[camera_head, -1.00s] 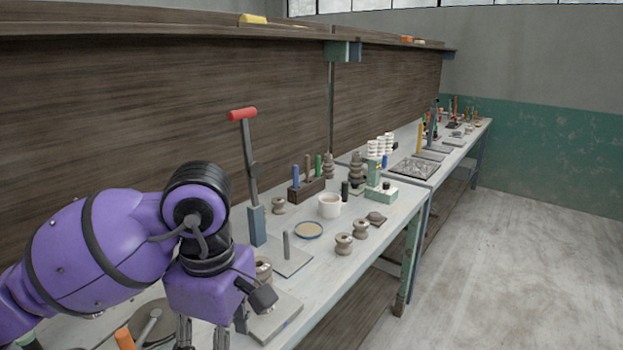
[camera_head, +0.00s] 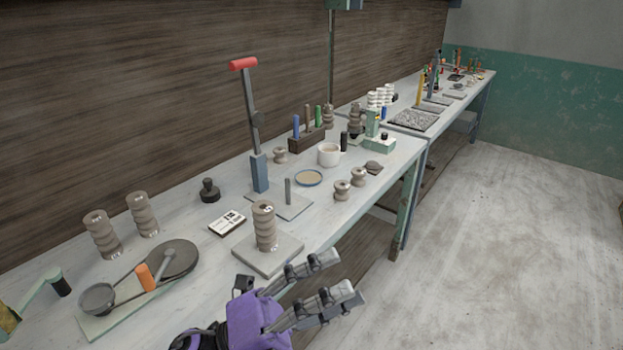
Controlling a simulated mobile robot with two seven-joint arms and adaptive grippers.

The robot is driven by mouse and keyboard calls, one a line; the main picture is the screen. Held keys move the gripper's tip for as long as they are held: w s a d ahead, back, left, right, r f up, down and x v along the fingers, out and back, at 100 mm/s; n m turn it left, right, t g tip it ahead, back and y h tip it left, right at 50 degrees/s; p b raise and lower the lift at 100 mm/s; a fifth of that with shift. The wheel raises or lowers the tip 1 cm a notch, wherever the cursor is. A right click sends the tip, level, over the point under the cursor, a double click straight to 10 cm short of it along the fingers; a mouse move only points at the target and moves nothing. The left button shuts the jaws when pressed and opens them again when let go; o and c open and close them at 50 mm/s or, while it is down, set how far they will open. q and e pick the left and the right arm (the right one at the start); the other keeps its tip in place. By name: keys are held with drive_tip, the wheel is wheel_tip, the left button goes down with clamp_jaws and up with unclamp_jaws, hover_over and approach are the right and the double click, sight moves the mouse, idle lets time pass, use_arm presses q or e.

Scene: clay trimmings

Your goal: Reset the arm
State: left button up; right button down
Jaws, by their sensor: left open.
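My left gripper (camera_head: 338,275) is in the head view at the bottom middle, past the front edge of the workbench (camera_head: 330,222). Its two grey fingers are spread apart with nothing between them, pointing right. Its purple wrist (camera_head: 250,318) shows at the bottom edge; the rest of the arm is out of view. Just beyond the gripper, a ribbed clay piece (camera_head: 265,228) stands upright on a square grey plate (camera_head: 283,258), apart from the fingers. My right gripper is not in view.
A lever press with a red handle (camera_head: 243,64) stands behind the plate. Two ribbed clay pieces (camera_head: 102,234) (camera_head: 142,214), a wheel device (camera_head: 172,258) and a small box (camera_head: 227,223) are on the left. A white cup (camera_head: 329,155) stands farther back. The floor (camera_head: 500,240) at right is clear.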

use_arm(q)
drive_tip(key=w+a+f+n+t+y, duration=0.2)
drive_tip(key=a+f+n+t+y, duration=0.5)
drive_tip(key=f+n, duration=0.4)
drive_tip(key=w+a+f+n+t+y, duration=0.2)
drive_tip(key=a+f+n+t+y, duration=0.3)
drive_tip(key=a+f+n+y, duration=0.6)
drive_tip(key=s+a+f+n+g+y, duration=0.2)
drive_tip(key=s+f+n+g, duration=0.2)
drive_tip(key=s+f, duration=0.5)
drive_tip(key=s+a+f+n+g+y+p, duration=0.1)
drive_tip(key=s+a+f+n+g+y, duration=0.1)
drive_tip(key=s+f+n, duration=0.5)
drive_tip(key=s+a+f+g, duration=0.1)
drive_tip(key=s+f+g, duration=0.1)
drive_tip(key=s, duration=0.1)
drive_tip(key=shift+s+f+n+g, duration=0.3)
drive_tip(key=shift+s+f, duration=0.05)
drive_tip(key=shift+s, duration=0.05)
drive_tip(key=shift+a, duration=0.1)
